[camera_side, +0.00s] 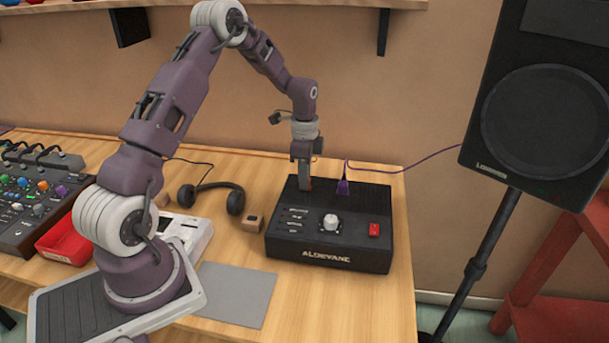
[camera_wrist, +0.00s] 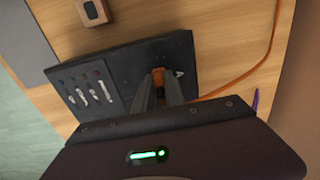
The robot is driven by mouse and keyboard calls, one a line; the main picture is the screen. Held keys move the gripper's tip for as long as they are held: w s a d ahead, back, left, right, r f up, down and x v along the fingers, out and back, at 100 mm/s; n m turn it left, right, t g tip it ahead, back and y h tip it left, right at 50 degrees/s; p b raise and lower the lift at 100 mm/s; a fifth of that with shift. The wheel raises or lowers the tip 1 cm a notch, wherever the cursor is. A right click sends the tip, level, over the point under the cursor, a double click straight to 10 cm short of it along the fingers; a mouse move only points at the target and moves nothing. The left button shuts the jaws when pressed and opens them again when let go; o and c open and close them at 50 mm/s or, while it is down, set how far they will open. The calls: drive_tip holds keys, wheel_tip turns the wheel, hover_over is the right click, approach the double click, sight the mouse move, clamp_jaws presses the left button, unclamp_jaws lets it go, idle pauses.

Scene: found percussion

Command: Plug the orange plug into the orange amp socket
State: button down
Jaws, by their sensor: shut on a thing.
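My gripper (camera_side: 303,187) points straight down over the back left of the top of the black amp (camera_side: 330,257). It is shut on the orange plug (camera_side: 309,184), which shows only as a small orange patch at the fingertips. In the wrist view, my gripper's fingers (camera_wrist: 159,90) close around the orange plug (camera_wrist: 158,77) at the amp top (camera_wrist: 132,60). An orange cable (camera_wrist: 265,58) runs off to the right. The orange socket cannot be made out; the fingers and plug cover that spot. I cannot tell whether the plug is seated.
A purple plug (camera_side: 343,187) stands in the amp just right of my gripper, its cable running to the speaker (camera_side: 540,110). A small wooden block (camera_side: 253,222), headphones (camera_side: 211,198), a red tray (camera_side: 66,243) and a mixer (camera_side: 36,200) lie left. The table's right front is clear.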

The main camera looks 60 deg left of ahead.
drive_tip(key=c, duration=1.3)
unclamp_jaws()
wheel_tip(320, 180, up, 7)
